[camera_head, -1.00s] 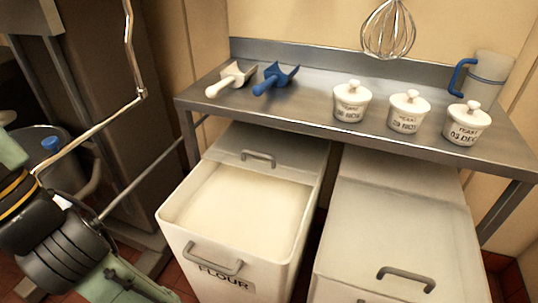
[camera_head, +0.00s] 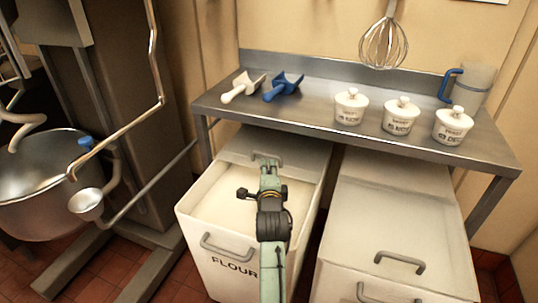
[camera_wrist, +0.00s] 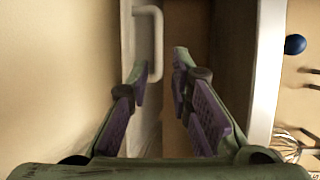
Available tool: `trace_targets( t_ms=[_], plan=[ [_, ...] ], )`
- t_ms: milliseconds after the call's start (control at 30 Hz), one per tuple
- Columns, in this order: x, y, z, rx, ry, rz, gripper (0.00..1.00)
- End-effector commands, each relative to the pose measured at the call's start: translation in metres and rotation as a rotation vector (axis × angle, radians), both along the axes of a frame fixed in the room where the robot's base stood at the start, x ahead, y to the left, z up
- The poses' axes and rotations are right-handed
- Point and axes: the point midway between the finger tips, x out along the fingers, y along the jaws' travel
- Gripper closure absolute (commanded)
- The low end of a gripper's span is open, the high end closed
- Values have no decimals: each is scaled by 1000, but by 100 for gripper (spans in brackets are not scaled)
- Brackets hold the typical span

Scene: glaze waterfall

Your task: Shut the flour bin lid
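The white flour bin (camera_head: 234,270), marked FLOUR, stands under the steel table, with pale flour (camera_head: 222,190) showing at its open front. Its lid (camera_head: 290,151) is slid to the back and has a grey handle (camera_head: 267,157). My gripper (camera_head: 268,166) is over the bin at that handle, and my arm hides part of the flour. In the wrist view, my gripper (camera_wrist: 162,65) is open. The handle's bar (camera_wrist: 158,38) lies at the gap between the fingertips, nearer the left one. I cannot tell whether they touch.
A second, closed white bin (camera_head: 385,225) stands close on the right. The steel table (camera_head: 320,112) overhangs the lid's rear, with scoops and lidded pots on it. A mixer bowl (camera_head: 40,185) stands at left. A whisk (camera_head: 384,40) hangs above.

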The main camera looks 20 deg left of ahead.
Motion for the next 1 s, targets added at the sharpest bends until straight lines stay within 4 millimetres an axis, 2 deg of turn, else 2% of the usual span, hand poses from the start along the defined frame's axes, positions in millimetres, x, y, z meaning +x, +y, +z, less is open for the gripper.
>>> trace_targets(
  t_ms=[167,400,600,800,1000],
  plan=[
    [16,3,-5,9,15,-9,80],
    [58,20,-12,8,13,-6,80],
    [87,31,-18,7,12,-6,80],
    [98,36,-21,7,11,-6,80],
    [99,36,-22,7,11,-5,80]
  ],
)
